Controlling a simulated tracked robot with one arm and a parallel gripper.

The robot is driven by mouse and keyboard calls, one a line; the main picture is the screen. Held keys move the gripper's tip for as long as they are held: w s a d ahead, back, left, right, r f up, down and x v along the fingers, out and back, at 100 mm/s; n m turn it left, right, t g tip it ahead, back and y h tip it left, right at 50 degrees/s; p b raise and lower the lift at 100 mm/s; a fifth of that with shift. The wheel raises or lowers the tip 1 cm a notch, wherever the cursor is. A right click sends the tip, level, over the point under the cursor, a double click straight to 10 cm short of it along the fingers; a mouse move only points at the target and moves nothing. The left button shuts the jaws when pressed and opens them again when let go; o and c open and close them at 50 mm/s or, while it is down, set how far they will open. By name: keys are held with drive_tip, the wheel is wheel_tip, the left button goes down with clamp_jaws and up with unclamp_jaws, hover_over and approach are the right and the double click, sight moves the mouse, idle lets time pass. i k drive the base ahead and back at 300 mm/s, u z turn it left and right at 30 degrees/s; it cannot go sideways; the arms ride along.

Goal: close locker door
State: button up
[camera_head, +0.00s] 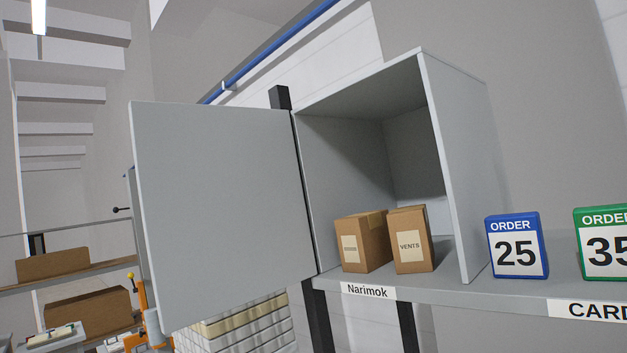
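A grey locker (455,170) stands on a shelf right of the picture's middle, its front open. Its flat grey door (222,205) is swung wide out to the left, hinged on the locker's left edge. Two small brown cardboard boxes stand inside on the locker floor: a left box (362,243) and a right box labelled VENTS (411,240). No handle shows on the visible face of the door. My gripper is not in view.
The shelf (445,290) bears a Narimok label (367,291), a blue order 25 sign (517,247) and a green order 35 sign (603,236). A dark post (318,318) supports it. White stacked goods (240,330) and orange equipment (139,300) stand below and behind the door.

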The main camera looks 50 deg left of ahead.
sight(225, 216)
drive_tip(key=z, duration=2.05)
drive_tip(key=k, duration=2.95)
drive_tip(key=u, duration=1.75)
drive_tip(key=i, duration=0.8)
